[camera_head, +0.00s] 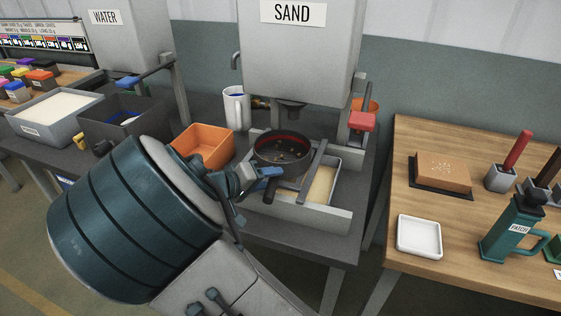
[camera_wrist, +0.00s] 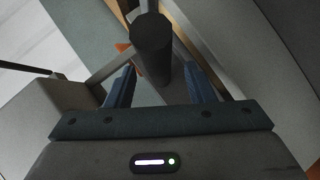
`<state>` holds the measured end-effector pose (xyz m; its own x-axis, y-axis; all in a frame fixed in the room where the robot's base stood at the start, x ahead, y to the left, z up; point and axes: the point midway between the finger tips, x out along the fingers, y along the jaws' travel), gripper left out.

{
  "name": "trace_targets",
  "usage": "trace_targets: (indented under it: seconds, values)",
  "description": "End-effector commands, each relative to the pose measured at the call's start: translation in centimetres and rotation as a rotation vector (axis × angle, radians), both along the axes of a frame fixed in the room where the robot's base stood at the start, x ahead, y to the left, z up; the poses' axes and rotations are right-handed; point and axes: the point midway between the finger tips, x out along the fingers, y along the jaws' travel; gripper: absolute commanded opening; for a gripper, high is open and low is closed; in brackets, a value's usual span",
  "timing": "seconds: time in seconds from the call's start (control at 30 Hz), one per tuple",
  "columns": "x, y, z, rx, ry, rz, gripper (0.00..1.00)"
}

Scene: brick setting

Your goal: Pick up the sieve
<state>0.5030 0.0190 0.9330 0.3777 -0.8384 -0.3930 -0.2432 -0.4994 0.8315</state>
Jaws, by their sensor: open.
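The sieve (camera_head: 283,147) is a round dark pan with a reddish inner rim and some bits inside. It rests over a light tray under the sand hopper. Its dark handle (camera_head: 299,189) points toward the front. In the wrist view a dark cylinder, apparently the sieve handle (camera_wrist: 152,48), stands in line with the gap between the open fingertips (camera_wrist: 160,72). I cannot tell whether the fingers touch it. The sieve's bowl is not clearly seen there.
The sand hopper (camera_head: 300,50) hangs close above the sieve. The light tray (camera_head: 335,214) holds sand beneath it. A wooden table (camera_head: 470,268) is at right.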

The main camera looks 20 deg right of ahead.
Motion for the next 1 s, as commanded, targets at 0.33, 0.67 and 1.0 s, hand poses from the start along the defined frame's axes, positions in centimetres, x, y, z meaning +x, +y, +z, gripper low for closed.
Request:
trace_targets:
  seconds: [0.33, 0.67, 1.0]
  values:
    - [0.0, 0.0, 0.1, -0.001, -0.002, 0.0, 0.0]
    - [0.0, 0.1, 1.0, 0.002, -0.004, 0.0, 0.0]
    - [0.1, 0.1, 7.0, 0.004, -0.006, 0.0, 0.0]
